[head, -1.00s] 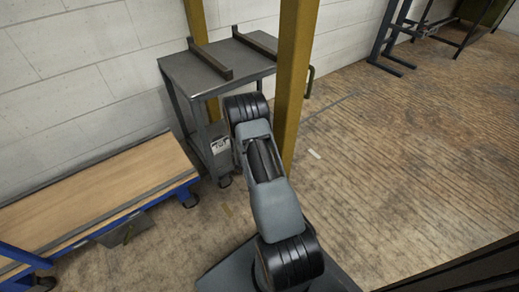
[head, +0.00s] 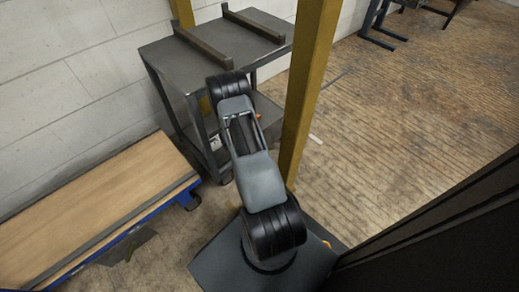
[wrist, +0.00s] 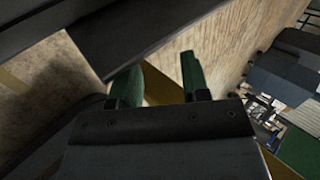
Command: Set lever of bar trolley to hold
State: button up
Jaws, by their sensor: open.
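The bar trolley (head: 165,62) is a dark grey two-shelf cart with two dark bars on its top, against the white wall in the head view. A small pale label (head: 214,143) shows on its near side, partly behind my arm. I cannot make out the lever or its setting; my arm covers part of that side. My gripper (wrist: 160,82) is open in the wrist view, its two green fingers apart with nothing seen held between them. In the head view the gripper is hidden behind my arm.
A yellow post (head: 307,85) stands just right of my arm, close to the trolley. A low blue-framed cart with a wooden deck (head: 90,215) is at the left. A dark stand (head: 378,30) is at the back right. Wooden floor (head: 420,90) is open on the right.

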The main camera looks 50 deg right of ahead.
jog(key=b+x, duration=0.3)
jog(key=x, duration=0.6)
jog(key=shift+s+d, duration=0.2)
jog(key=shift+d, duration=0.05)
grip_shut()
